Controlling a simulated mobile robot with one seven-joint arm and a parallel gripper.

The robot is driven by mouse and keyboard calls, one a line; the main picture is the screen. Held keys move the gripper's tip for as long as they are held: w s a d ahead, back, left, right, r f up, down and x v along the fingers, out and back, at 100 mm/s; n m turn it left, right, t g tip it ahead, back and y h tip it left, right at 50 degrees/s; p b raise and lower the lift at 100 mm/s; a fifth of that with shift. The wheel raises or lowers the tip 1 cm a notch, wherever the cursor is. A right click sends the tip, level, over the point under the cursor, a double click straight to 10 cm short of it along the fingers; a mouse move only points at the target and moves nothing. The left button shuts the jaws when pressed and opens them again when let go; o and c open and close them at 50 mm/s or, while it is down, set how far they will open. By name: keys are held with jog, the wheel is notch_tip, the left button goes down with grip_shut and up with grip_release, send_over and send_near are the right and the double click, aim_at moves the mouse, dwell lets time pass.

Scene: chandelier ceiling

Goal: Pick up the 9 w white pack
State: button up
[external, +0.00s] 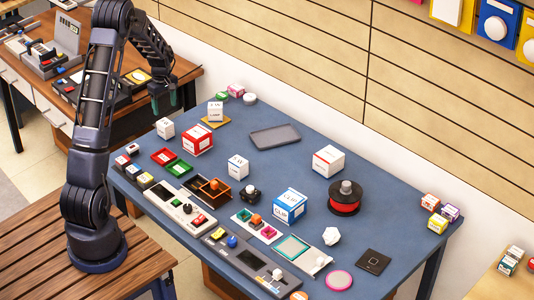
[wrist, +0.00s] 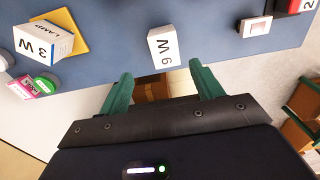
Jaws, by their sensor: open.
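The 9 W white pack (wrist: 163,47) is a small white box near the table edge in the wrist view, its "9 W" print upside down.
A 3 W lamp box (wrist: 45,38) stands on a yellow card to the left in the wrist view. A red-and-white box (external: 197,139) is right of the pack in the external view. Another white box (external: 237,167) stands farther along the blue table (external: 300,160).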

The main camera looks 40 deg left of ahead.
aim_at(165, 122)
notch_tip(165, 122, down, 6)
jog(key=shift+s+d+r, duration=0.1)
jog(key=shift+r, duration=0.15)
jog(key=shift+s+d+f, duration=0.1)
jog(key=shift+s+f, duration=0.1)
jog(key=shift+f, duration=1.1)
jog(key=shift+s+f, duration=0.15)
jog(key=shift+f, duration=1.1)
jog(key=c, duration=1.1)
jog(key=shift+o, duration=0.2)
jog(key=shift+r, duration=0.1)
